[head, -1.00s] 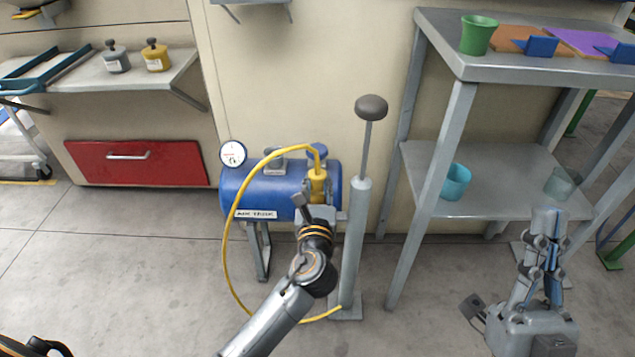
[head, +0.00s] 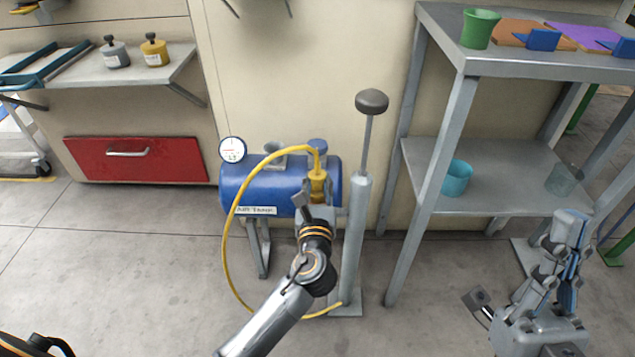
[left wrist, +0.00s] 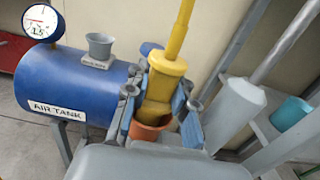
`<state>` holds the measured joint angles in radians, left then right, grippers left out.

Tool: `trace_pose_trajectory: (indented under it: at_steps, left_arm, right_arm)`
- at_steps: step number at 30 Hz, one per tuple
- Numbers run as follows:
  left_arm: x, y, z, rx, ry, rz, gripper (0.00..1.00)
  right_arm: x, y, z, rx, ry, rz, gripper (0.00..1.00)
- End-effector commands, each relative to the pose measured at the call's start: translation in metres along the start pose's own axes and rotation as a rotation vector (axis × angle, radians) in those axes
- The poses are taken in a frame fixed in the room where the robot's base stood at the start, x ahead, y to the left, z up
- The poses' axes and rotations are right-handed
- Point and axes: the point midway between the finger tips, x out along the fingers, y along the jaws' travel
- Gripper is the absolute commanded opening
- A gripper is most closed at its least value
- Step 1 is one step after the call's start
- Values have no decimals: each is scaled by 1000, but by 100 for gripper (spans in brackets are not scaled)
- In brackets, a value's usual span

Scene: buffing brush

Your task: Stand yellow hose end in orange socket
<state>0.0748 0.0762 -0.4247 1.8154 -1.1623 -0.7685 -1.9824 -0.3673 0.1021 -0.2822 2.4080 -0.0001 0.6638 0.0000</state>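The yellow hose end (head: 317,184) stands roughly upright at the right end of the blue tank, with the yellow hose arching from its top. It also shows in the left wrist view (left wrist: 166,76). There, the orange socket (left wrist: 147,131) shows just below the hose end, between my fingers; how deep the end sits is hidden. My left gripper (left wrist: 160,104) has its blue pads on both sides of the hose end and appears shut on it. The head view hides the socket. My right gripper (head: 571,226) is raised at lower right, away from the hose; its finger gap is unclear.
The blue air tank (head: 238,184) with a round gauge (head: 232,150) is beside the hose end. A grey hand pump (head: 354,240) stands just right of my left gripper. A metal shelf (head: 500,195) with cups is further right. Open floor lies at front left.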

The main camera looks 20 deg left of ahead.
Motion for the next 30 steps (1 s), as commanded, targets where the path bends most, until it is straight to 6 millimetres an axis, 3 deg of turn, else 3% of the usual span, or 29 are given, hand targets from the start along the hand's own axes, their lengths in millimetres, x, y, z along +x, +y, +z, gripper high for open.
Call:
trace_pose_trajectory:
  at_steps: [1, 4, 16, 30]
  left_arm:
    - [0, 0, 0, 0, -1, 0, 33]
    - [0, 0, 0, 0, -1, 0, 51]
    - [-7, 0, -1, 0, 2, -1, 51]
    - [-97, 0, -1, 0, 3, 0, 51]
  right_arm:
    - [0, 0, 0, 0, -1, 0, 0]
    - [0, 0, 1, 1, -4, 1, 0]
    - [-3, 0, 3, 3, -15, 4, 0]
    - [-1, 0, 2, 1, -10, 2, 0]
